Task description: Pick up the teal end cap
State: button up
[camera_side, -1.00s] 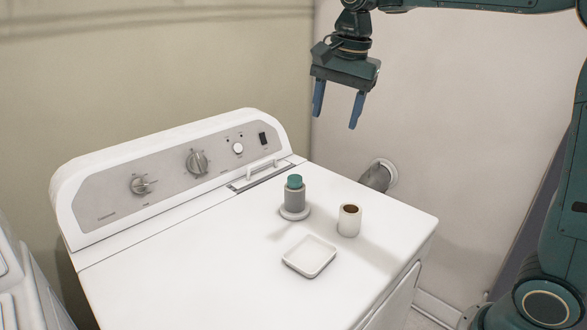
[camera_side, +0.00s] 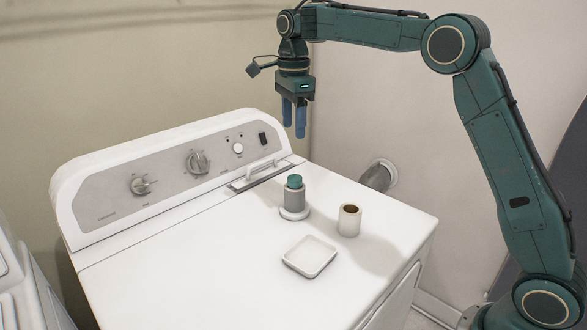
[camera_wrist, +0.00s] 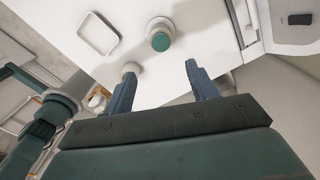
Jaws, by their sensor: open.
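The teal end cap (camera_side: 294,182) sits on top of a grey cylinder (camera_side: 295,201) that stands upright on a round white base on the white machine top. In the wrist view the teal end cap (camera_wrist: 160,41) shows from above, beyond the fingertips. My gripper (camera_side: 294,132) is open and empty, pointing down above the cap and apart from it. Its two blue fingers (camera_wrist: 160,78) show in the wrist view with a clear gap between them.
A white cup-like cylinder (camera_side: 349,220) with a brown inside stands to the right of the grey cylinder. A shallow white square tray (camera_side: 309,271) lies in front. The control panel (camera_side: 180,175) rises at the back. The left of the machine top is clear.

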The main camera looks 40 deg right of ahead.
send_over(295, 177)
jog(key=shift+a+f, duration=0.15)
jog(key=shift+f, duration=2)
jog(key=shift+a+f, duration=0.1)
jog(key=shift+f, duration=2)
jog(key=shift+s+d+f, duration=0.1)
jog(key=shift+d+f, duration=0.05)
jog(key=shift+f, duration=2.5)
jog(key=c, duration=1)
